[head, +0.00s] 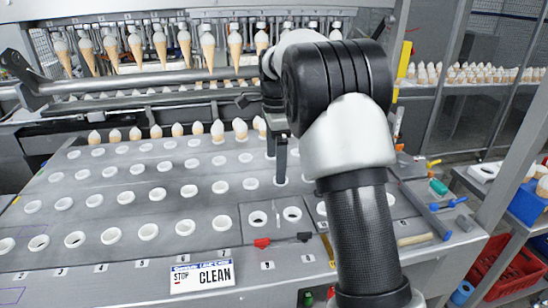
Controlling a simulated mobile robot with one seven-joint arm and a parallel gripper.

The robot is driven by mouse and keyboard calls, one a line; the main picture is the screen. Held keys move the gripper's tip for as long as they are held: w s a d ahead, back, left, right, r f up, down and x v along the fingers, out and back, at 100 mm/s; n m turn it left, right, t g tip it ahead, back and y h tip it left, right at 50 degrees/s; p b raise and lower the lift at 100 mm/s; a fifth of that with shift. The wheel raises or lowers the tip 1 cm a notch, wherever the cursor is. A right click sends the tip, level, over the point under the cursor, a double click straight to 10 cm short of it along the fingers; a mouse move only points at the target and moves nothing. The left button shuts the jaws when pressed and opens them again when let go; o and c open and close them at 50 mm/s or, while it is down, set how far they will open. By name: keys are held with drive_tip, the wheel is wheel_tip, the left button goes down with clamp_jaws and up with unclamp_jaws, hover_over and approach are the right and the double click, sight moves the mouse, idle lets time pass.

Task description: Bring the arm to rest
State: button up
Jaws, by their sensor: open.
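My arm rises from the bottom right of the head view and bends at its elbow, hiding part of the table behind it. My gripper (275,160) points down over the grey holed table (170,225), right of the middle. Its dark fingers are open, and I see nothing between them. They end near the white-rimmed holes; I cannot tell whether they touch the table. A row of filled cones (178,130) stands along the table's back edge, just behind and left of my gripper.
More cones (208,47) hang in a row in the machine behind. A sign reading STOP CLEAN (203,278) is at the front edge. Small tools (283,240) lie near it. Coloured tools (448,204) lie at the right edge. A rack of cones (470,74) stands at back right, a red crate (505,272) below.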

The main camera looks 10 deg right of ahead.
drive_tip(key=s+r+n+t+p, duration=0.25)
drive_tip(key=s+r+n, duration=0.45)
drive_tip(key=s+r, duration=0.65)
drive_tip(key=s+f+n+t+p, duration=0.1)
drive_tip(key=s+n+t+p, duration=0.1)
drive_tip(key=s+n, duration=0.9)
drive_tip(key=s+t, duration=0.1)
drive_tip(key=s, duration=0.7)
drive_tip(key=shift+s+f+p, duration=0.25)
drive_tip(key=shift+p, duration=0.1)
